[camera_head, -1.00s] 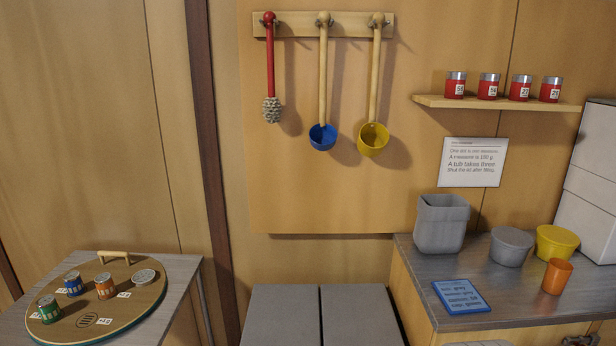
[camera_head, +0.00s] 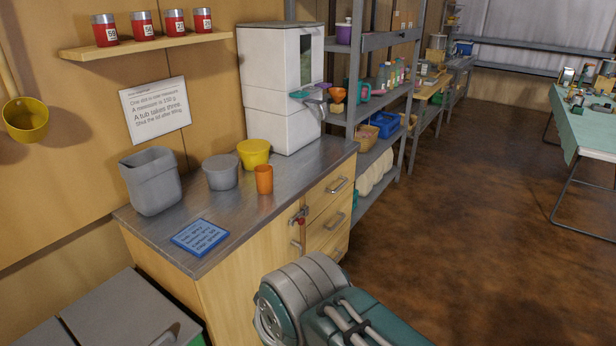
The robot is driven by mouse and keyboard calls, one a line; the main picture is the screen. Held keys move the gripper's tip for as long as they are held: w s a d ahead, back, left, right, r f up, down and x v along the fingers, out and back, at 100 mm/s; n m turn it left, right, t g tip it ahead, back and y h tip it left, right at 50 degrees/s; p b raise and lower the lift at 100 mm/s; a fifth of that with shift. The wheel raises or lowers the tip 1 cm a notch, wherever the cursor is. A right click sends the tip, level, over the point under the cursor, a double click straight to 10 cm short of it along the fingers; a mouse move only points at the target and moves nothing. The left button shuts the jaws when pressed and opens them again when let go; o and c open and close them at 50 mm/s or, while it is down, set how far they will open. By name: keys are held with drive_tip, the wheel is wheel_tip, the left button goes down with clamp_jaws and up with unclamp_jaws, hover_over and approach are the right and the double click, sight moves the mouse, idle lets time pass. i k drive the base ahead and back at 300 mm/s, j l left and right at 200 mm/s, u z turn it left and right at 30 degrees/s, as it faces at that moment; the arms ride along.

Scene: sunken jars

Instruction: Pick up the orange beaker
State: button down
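The orange beaker (camera_head: 264,179) stands upright on the grey metal counter top (camera_head: 291,176), near its front edge. It is just in front of the yellow tub (camera_head: 253,152) and to the right of the grey round tub (camera_head: 220,171). Part of my own arm shows at the bottom centre, below and in front of the counter. My gripper is outside the picture, so its state does not show.
A grey square bin (camera_head: 151,181) and a blue card (camera_head: 199,236) share the counter. A white machine (camera_head: 280,85) stands at its back right. Shelving (camera_head: 372,43) runs along the wall beyond. Brown floor (camera_head: 450,220) is open to the right, before a green table (camera_head: 590,125).

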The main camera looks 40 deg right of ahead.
sight(264, 180)
drive_tip(key=z, duration=0.65)
drive_tip(key=i+l+u, duration=0.25)
drive_tip(key=i+l, duration=0.15)
drive_tip(key=i+l+u, duration=0.25)
drive_tip(key=i+l, duration=0.3)
drive_tip(key=i+l+u, duration=0.25)
drive_tip(key=i+l, duration=0.2)
drive_tip(key=l, duration=0.2)
